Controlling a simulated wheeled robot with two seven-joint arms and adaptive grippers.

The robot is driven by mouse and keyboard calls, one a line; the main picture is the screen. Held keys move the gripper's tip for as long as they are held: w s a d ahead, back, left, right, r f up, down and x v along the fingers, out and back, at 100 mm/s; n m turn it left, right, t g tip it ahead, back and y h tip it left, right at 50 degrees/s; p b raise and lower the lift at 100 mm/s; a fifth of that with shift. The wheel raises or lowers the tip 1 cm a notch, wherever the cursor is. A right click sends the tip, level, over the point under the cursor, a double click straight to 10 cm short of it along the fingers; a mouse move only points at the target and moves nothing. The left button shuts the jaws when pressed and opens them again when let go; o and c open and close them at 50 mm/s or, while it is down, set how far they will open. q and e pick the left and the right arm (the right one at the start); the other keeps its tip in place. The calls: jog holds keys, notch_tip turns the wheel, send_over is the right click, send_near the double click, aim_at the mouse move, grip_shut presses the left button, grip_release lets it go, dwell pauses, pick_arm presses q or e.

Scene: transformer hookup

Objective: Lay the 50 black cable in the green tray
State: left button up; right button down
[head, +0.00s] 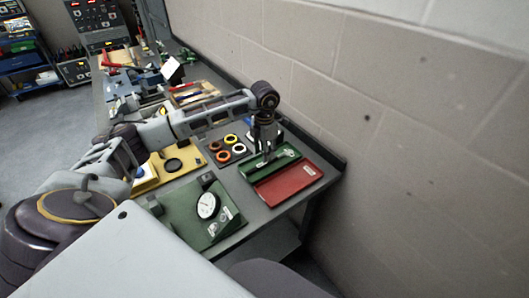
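The green tray (287,160) lies on the bench near its right end, against the wall side. My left arm reaches across the bench from the left. Its dark gripper (267,155) points down at the left half of the green tray, with its tips low over or inside it. The fingers are small and dark, so I cannot tell if they are open or hold anything. A small dark ring (214,146) lies with coloured rings left of the tray; I cannot read whether it is the 50 black cable. My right gripper is out of view.
A red tray (290,186) sits directly in front of the green one. Orange and yellow rings (223,157) lie to the left. A green unit with a white dial (207,205) and a yellow base (188,160) stand nearer. A wall closes the right side.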

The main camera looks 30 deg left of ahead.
pick_arm(q)
jog(key=shift+r+p, duration=0.4)
jog(key=shift+r, duration=0.55)
dwell(0.6)
